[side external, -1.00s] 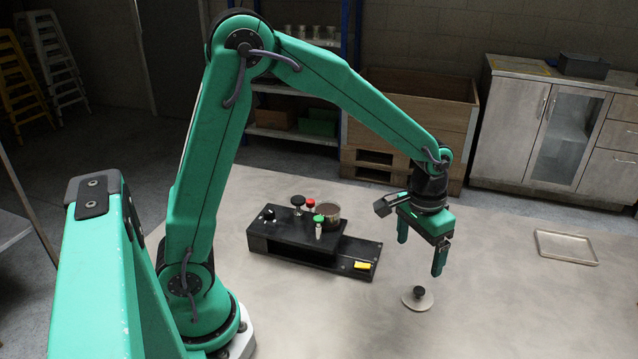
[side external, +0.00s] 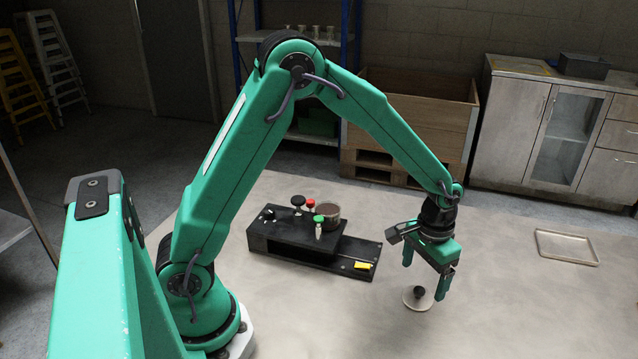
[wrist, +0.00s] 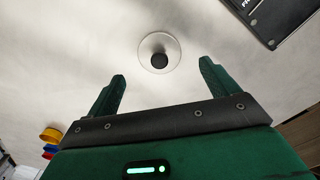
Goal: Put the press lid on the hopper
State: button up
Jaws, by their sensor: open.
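The press lid (side external: 411,301) is a pale round disc with a black knob, lying flat on the table. It also shows in the wrist view (wrist: 147,47), ahead of and between my fingers. The hopper (side external: 327,210) is a round clear-walled container with dark brown contents, standing at the back of a black machine (side external: 290,238). My gripper (side external: 425,276) is open and empty, above the table and close over the lid. In the wrist view both green fingers (wrist: 162,75) are spread apart, with the lid's knob beyond their tips.
The machine carries black, red and green-topped knobs and a yellow block (side external: 362,265). A shallow tray (side external: 566,234) lies on the table at right. A wooden crate (side external: 420,95) and grey cabinets (side external: 510,115) stand behind. The table between lid and machine is clear.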

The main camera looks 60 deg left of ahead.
aim_at(420, 289)
jog(key=shift+f, duration=2.55)
jog(key=c, duration=1.1)
